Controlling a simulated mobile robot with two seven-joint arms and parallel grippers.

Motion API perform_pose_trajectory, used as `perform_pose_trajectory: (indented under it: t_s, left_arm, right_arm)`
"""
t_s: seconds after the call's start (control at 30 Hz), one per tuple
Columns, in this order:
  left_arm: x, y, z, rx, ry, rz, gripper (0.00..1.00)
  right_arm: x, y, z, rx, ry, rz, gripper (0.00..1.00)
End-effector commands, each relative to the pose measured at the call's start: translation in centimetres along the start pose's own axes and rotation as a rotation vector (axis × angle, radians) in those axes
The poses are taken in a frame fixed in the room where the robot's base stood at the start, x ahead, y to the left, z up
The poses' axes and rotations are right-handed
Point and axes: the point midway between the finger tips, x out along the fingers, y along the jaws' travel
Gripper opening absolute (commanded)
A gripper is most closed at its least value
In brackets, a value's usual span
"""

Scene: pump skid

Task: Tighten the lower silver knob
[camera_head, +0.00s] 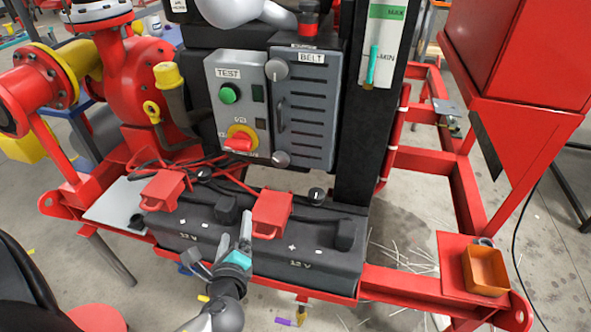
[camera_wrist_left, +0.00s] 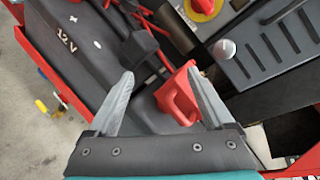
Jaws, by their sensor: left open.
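The lower silver knob (camera_head: 280,159) is a round grey knob at the bottom left corner of the dark grey BELT panel (camera_head: 318,122). It also shows in the left wrist view (camera_wrist_left: 224,49), up and right of the fingers. A similar upper knob (camera_head: 277,70) sits at the panel's top left. My left gripper (camera_head: 220,246) is below the panel, in front of the batteries and clear of the lower knob. In the left wrist view its two fingers (camera_wrist_left: 158,72) stand apart with nothing held between them. My right gripper is not in view.
Black 12 V batteries (camera_head: 300,257) with red terminal covers (camera_head: 271,213) lie below the panel. The TEST box (camera_head: 238,105) with a green button and red switch is left of it. An orange bin (camera_head: 484,271) stands at right on the red frame.

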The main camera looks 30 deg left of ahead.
Motion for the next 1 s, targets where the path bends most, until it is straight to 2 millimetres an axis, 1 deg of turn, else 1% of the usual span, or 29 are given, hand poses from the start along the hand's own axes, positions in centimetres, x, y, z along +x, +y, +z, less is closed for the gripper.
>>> perform_pose_trajectory:
  t_s: [0.03, 0.1, 0.2, 0.3, 0.4, 0.5, 0.67, 0.77, 1.0]
  left_arm:
    - [0.1, -1.3, 0.8, 0.127, -0.030, -0.067, 0.85]
    - [0.1, -3.0, 1.4, 0.324, -0.066, -0.158, 0.85]
    - [0.1, -4.8, 1.2, 0.594, -0.106, -0.270, 0.85]
    - [0.0, -5.8, 0.6, 0.807, -0.138, -0.351, 0.85]
    - [-0.2, -6.4, 0.2, 0.942, -0.160, -0.399, 0.85]
    - [-0.2, -6.7, -0.1, 1.006, -0.170, -0.422, 0.85]
    - [0.7, -7.2, -0.2, 1.018, -0.174, -0.426, 0.85]
    - [1.9, -7.8, -0.2, 1.014, -0.175, -0.424, 0.85]
    - [5.5, -9.4, -0.4, 1.012, -0.174, -0.424, 0.85]
  right_arm:
    - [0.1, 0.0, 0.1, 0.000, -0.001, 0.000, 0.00]
    - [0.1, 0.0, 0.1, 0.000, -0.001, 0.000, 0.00]
    - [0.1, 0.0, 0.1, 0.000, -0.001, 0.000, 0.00]
    - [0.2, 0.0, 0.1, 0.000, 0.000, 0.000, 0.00]
    - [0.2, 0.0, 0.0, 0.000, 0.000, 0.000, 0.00]
    - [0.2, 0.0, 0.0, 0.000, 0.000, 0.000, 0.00]
    - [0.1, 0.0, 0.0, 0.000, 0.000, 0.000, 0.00]
    - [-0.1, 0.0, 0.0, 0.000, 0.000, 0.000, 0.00]
    - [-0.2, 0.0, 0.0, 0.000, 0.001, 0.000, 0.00]
